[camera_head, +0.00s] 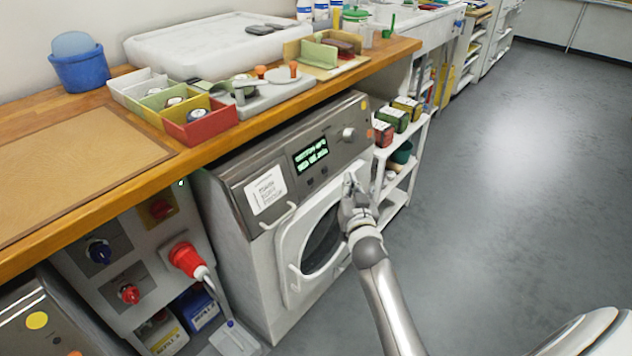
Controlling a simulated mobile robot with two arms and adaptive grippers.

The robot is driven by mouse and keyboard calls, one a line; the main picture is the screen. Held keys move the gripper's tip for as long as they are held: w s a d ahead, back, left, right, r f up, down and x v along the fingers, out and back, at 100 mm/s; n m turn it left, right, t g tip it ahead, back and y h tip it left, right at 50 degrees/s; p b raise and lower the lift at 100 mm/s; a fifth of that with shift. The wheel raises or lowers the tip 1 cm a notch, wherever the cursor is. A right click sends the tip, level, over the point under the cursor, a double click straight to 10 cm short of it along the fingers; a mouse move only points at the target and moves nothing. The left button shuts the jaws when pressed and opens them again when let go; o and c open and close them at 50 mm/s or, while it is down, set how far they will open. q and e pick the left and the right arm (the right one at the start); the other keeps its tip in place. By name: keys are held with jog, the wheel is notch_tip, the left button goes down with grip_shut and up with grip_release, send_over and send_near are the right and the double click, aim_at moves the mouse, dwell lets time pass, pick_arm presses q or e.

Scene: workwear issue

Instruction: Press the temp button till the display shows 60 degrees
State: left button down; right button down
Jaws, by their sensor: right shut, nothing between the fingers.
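The washing machine (240,215) stands under the wooden worktop, with a grey control panel along its top front. Its dark display (311,154) shows two lines of green text, too small to read surely. Two small dark buttons (310,182) (324,171) sit below the display; their labels cannot be read. A round knob (348,133) is to the right of the display. My right gripper (350,182) is shut and empty, in front of the machine just below and right of the buttons. I cannot tell that it touches anything. My left gripper is out of view.
The white round door (288,262) of the machine is below the panel. A white shelf (412,160) with small boxes stands right of it. A red plug (187,258) sticks out at the left. The worktop above carries coloured bins (200,125). The grey floor at right is clear.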

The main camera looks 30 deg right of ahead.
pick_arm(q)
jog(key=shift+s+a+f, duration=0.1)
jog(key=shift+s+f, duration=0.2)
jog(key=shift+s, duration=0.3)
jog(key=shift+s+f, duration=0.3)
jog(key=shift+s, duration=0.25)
pick_arm(e)
jog(key=m, duration=0.3)
jog(key=shift+s+a+r+g, duration=0.1)
jog(key=shift+s+a+g, duration=0.1)
jog(key=shift+s+g, duration=0.1)
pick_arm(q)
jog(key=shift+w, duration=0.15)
pick_arm(e)
jog(key=shift+w, duration=0.15)
